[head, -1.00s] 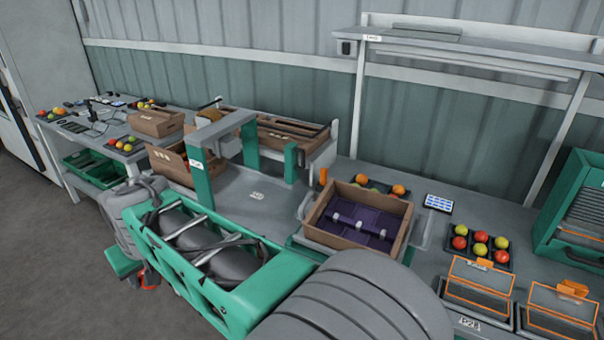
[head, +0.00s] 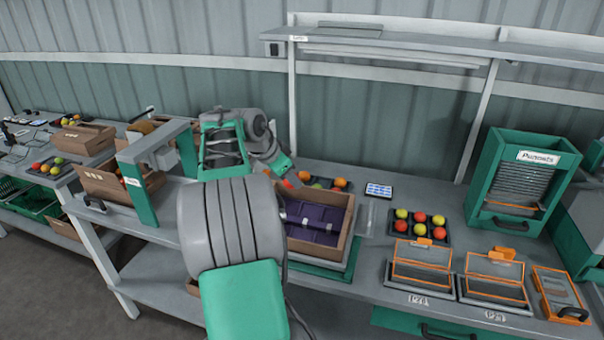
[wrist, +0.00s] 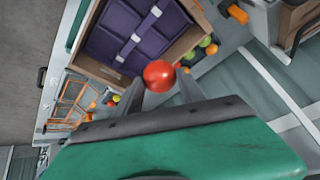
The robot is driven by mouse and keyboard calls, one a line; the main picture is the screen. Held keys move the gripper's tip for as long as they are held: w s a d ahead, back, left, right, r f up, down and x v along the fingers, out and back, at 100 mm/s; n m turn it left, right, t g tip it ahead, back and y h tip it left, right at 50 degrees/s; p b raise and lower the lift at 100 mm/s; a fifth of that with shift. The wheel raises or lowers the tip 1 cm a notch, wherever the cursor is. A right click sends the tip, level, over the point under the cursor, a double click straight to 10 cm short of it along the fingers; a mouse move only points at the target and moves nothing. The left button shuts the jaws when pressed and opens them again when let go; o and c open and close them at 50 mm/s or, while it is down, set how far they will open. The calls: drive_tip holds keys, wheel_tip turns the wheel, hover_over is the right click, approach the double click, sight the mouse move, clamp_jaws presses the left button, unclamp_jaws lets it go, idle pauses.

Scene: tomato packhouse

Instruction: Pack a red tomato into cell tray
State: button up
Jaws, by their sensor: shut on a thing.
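A red tomato (wrist: 159,75) is between the two fingertips of my gripper (wrist: 161,83) in the wrist view, and the jaws are shut on it. The purple cell tray (wrist: 128,35) lies inside an open cardboard box (wrist: 92,70), beyond the tomato in that view. Its visible cells look empty. In the head view, the purple tray (head: 312,222) shows in the box (head: 340,245), partly hidden behind my arm.
A black tray of red and yellow-green tomatoes (head: 420,228) is right of the box, and more fruit (head: 340,184) lies behind it. A phone-like display (head: 378,190) stands near. Orange-framed bins (head: 422,262) line the front edge. A green-and-grey frame (head: 140,190) stands at left.

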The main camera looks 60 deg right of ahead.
drive_tip(key=shift+m+g, duration=0.5)
drive_tip(key=shift+m, duration=0.2)
drive_tip(key=b+x, duration=0.3)
drive_tip(key=x, duration=0.2)
drive_tip(key=a+f+b+x, duration=0.1)
drive_tip(key=b+x, duration=0.2)
drive_tip(key=x, duration=0.2)
drive_tip(key=a+b+x, duration=0.1)
drive_tip(key=b+x, duration=0.1)
drive_tip(key=x, duration=0.3)
drive_tip(key=shift+f+b, duration=0.4)
drive_tip(key=shift+f+b, duration=0.35)
drive_tip(key=shift+f, duration=0.2)
drive_tip(key=o, duration=1)
drive_tip(key=a+r+p, duration=0.1)
drive_tip(key=r+p, duration=0.1)
drive_tip(key=r, duration=0.1)
drive_tip(key=r+p, duration=0.2)
drive_tip(key=r, duration=0.2)
drive_tip(key=a+r+p, duration=0.1)
drive_tip(key=r+p, duration=0.1)
drive_tip(key=r, duration=0.1)
drive_tip(key=shift+s+a+r, duration=0.25)
drive_tip(key=shift+a+r, duration=0.05)
drive_tip(key=shift+a, duration=0.05)
